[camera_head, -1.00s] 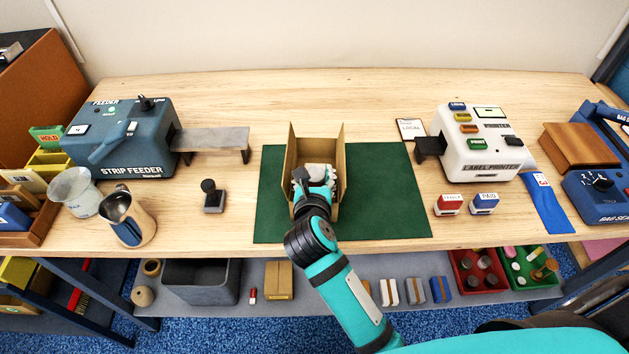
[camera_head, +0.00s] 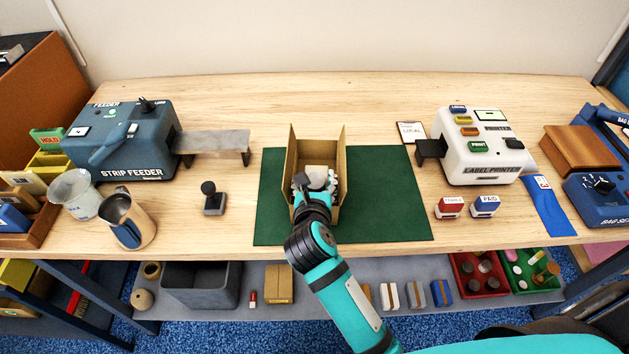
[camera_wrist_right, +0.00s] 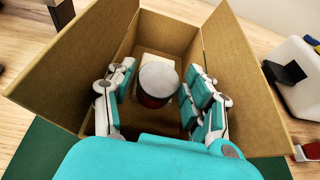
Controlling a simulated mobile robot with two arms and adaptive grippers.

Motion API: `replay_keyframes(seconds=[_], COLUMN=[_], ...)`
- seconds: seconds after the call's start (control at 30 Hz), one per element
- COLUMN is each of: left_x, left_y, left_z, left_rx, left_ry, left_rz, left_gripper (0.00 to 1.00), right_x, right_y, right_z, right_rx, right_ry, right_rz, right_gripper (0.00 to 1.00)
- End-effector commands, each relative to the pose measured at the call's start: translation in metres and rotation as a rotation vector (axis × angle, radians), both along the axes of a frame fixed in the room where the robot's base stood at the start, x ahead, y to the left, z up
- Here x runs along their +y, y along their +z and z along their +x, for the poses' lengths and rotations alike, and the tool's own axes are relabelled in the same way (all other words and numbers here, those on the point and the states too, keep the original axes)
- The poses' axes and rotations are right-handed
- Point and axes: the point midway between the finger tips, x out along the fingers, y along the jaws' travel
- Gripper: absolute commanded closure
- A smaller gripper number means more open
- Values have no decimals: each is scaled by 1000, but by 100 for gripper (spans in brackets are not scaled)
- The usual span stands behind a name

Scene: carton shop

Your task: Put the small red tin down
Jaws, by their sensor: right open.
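The small red tin (camera_wrist_right: 157,83) shows in the right wrist view with a pale round lid and a dark red side. It is inside an open cardboard carton (camera_wrist_right: 240,75), against or on a pale block (camera_wrist_right: 152,63); I cannot tell which. My right gripper (camera_wrist_right: 160,95) reaches down into the carton with its fingers spread on either side of the tin, apart from it. In the head view the right gripper (camera_head: 315,182) is in the carton (camera_head: 338,165), and the tin cannot be made out clearly there. My left gripper is not in view.
The carton stands on a green mat (camera_head: 390,190) on the wooden bench. A strip feeder (camera_head: 125,140) is at left, a label printer (camera_head: 480,145) at right. A hand stamp (camera_head: 212,198) and metal jug (camera_head: 128,217) stand left of the mat. The bench behind the carton is clear.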

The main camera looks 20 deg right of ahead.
Motion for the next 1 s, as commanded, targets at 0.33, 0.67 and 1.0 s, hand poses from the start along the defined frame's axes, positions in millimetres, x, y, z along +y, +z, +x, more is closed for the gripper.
replay_keyframes(seconds=[0.33,0.67,1.0], left_x=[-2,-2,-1], left_y=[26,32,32], left_z=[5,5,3], left_rx=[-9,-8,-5], left_ry=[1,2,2], left_rz=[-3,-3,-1], left_gripper=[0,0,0], right_x=[13,23,23], right_y=[26,38,38], right_z=[-39,-66,-66], right_rx=[11,4,2], right_ry=[-1,-1,-1], right_rz=[2,0,-1], right_gripper=[46,46,46])
